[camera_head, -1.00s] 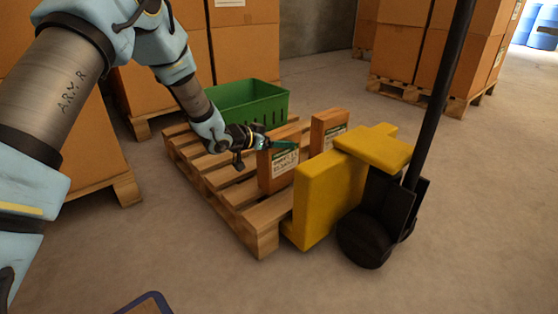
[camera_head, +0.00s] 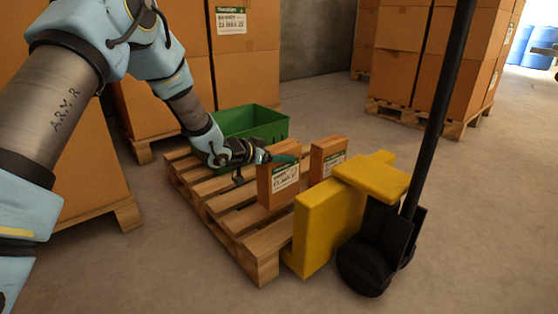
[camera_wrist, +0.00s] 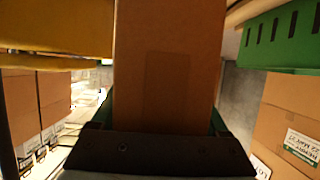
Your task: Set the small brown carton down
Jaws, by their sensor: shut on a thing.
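The small brown carton (camera_head: 264,187), upright with a white and green label, is at the right part of the wooden pallet (camera_head: 262,262). My gripper (camera_head: 284,159) is shut on its upper part, coming from the left. I cannot tell whether its bottom touches the slats. In the wrist view the carton (camera_wrist: 168,60) fills the middle between the fingers of my gripper (camera_wrist: 160,122). A second, similar carton (camera_head: 328,158) stands just to its right, apart from it.
A green crate (camera_head: 262,125) stands behind on the pallet. The yellow and black pallet jack (camera_head: 330,215) is close on the right, with its tall dark handle. Bare slats (camera_head: 225,208) lie left of the carton. Stacked large boxes (camera_head: 245,80) stand behind.

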